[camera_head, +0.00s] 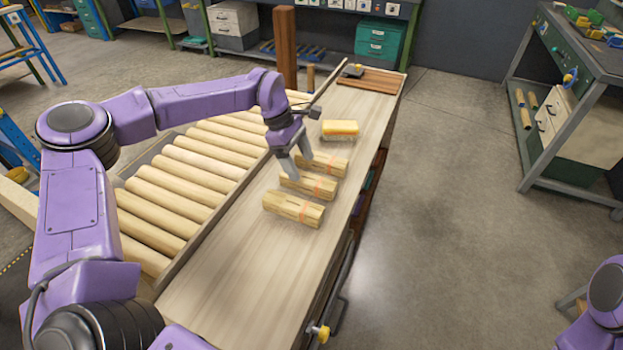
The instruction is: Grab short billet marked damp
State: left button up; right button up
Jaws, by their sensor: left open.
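Three short square wooden billets lie in a row on the bench top (240,270): a near billet (285,207), a middle billet (302,185) and a far billet (330,166). Each has an orange-pink mark across it; I cannot read any wording, so I cannot tell which one is marked damp. My left gripper (294,165) is open and points down at the left ends of the middle and far billets. Its fingers partly cover those ends. I cannot tell whether they touch the wood. Only part of my right arm shows at the lower right edge; its gripper is out of view.
A yellow-topped brush or sponge (340,128) lies beyond the billets. A roller bed (170,200) of round wooden rollers runs left of the bench top. A dark brown post (285,50) stands at the back. The bench top nearer than the billets is clear.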

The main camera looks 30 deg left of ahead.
aim_at(308, 178)
pick_arm(q)
jog(key=p+x, duration=0.1)
jog(key=x, duration=0.5)
jog(key=shift+w+a+f+p, duration=0.15)
jog(key=shift+w+p, duration=0.1)
jog(key=shift+p, duration=0.15)
jog(key=shift+f, duration=0.25)
jog(key=c, duration=1.2)
